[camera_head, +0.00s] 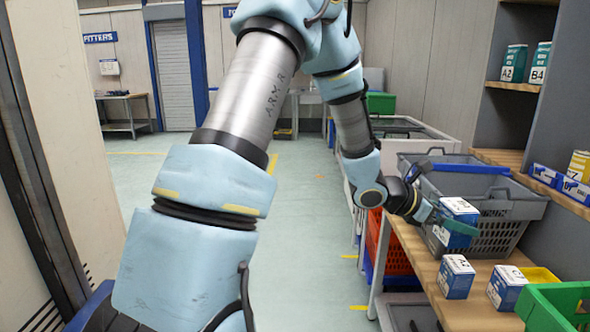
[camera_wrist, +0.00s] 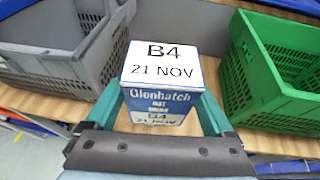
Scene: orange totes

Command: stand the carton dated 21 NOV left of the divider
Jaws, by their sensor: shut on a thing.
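The carton dated 21 NOV (camera_wrist: 160,62) is white and blue, marked B4, and fills the middle of the wrist view. It also shows in the head view (camera_head: 459,206). My gripper (camera_wrist: 162,105) is shut on it, with a teal finger on each side. In the head view my gripper (camera_head: 452,224) holds it in front of the grey crate, above the wooden bench. The carton's underside is hidden, so I cannot tell its exact height. I cannot make out a divider for certain in either view.
Two blue-and-white cartons, one left (camera_head: 456,277) and one right (camera_head: 506,287), stand on the bench (camera_head: 478,312). A grey crate (camera_head: 485,232) stands behind, a green crate (camera_head: 545,302) at front right.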

